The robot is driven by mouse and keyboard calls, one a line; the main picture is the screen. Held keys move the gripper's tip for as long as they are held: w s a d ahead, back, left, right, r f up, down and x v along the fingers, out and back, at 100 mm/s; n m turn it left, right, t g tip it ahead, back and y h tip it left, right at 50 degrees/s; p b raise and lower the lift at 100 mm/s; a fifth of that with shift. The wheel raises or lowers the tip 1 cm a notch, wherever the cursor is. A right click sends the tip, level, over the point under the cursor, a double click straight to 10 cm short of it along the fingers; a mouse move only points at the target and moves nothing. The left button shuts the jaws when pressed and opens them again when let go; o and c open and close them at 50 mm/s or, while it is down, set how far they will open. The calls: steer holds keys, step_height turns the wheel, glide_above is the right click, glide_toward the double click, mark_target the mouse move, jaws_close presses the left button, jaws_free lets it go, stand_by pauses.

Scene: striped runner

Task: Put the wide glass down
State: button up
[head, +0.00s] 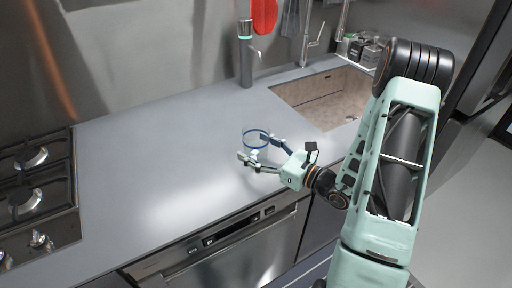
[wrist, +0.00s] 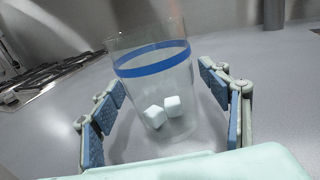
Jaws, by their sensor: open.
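The wide glass (wrist: 150,92) is clear with a blue band near its rim. White cubes (wrist: 172,106) lie at its bottom. It stands upright on the grey counter, and its rim shows as a blue ring in the head view (head: 256,138). My gripper (wrist: 165,105) is open, with one finger on each side of the glass. In the wrist view, gaps show between the finger pads and the glass wall. In the head view my gripper (head: 262,153) reaches in from the right at the glass's height; its fingers partly hide the glass body.
The grey counter (head: 165,150) is clear to the left of the glass. A hob (head: 35,190) is at the far left. A sink (head: 318,98) lies behind and to the right. A dark bottle-like dispenser (head: 246,62) stands at the back.

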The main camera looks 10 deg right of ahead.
steer(key=b+v, duration=0.1)
steer(key=v, duration=1.1)
